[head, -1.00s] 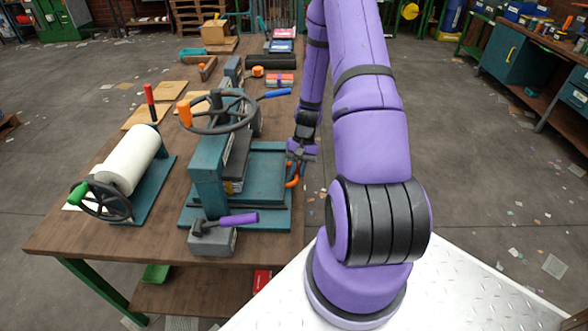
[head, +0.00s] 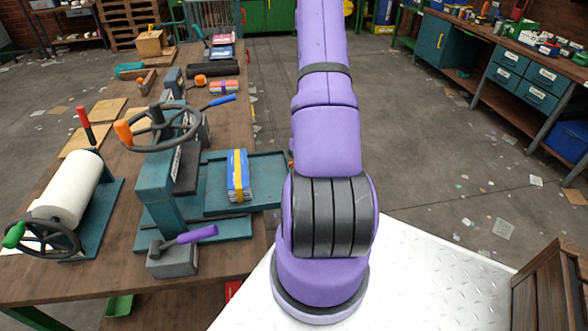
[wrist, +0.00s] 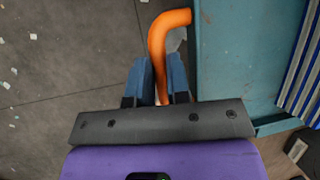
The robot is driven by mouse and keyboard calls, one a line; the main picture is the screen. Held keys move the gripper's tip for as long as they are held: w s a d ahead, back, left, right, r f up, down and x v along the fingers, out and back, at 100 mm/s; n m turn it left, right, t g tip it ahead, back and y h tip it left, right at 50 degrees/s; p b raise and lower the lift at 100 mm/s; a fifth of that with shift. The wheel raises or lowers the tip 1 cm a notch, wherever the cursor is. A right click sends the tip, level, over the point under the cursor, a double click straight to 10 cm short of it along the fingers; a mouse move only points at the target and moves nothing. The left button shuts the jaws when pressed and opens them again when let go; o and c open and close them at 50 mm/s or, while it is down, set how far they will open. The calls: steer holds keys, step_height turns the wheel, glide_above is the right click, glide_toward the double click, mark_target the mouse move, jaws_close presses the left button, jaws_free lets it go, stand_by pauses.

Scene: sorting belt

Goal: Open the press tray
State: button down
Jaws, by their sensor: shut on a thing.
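The press (head: 158,185) is teal, with a dark handwheel (head: 160,130) on top, and stands on the wooden table. Its shallow teal tray (head: 268,172) sticks out to the right from under the press. A bundle of blue-covered paper with a yellow band (head: 238,176) lies on the tray. The tray also shows in the wrist view (wrist: 235,60), with the bundle's striped edge (wrist: 300,75) at right. My gripper (wrist: 160,72) is shut on the tray's bent orange handle (wrist: 165,30). In the head view my arm hides the gripper and most of the handle.
A grey block (head: 172,262) with a purple-handled tool stands before the press. A white roller (head: 66,188) on a teal stand is at left. A wooden crate (head: 550,270) is at lower right. The floor right of the table is open.

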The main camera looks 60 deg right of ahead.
steer(key=shift+s, duration=0.1)
steer(key=c, duration=1.1)
jaws_free()
steer(key=v, duration=1)
steer(key=shift+d+r, duration=0.15)
steer(key=shift+r, duration=0.25)
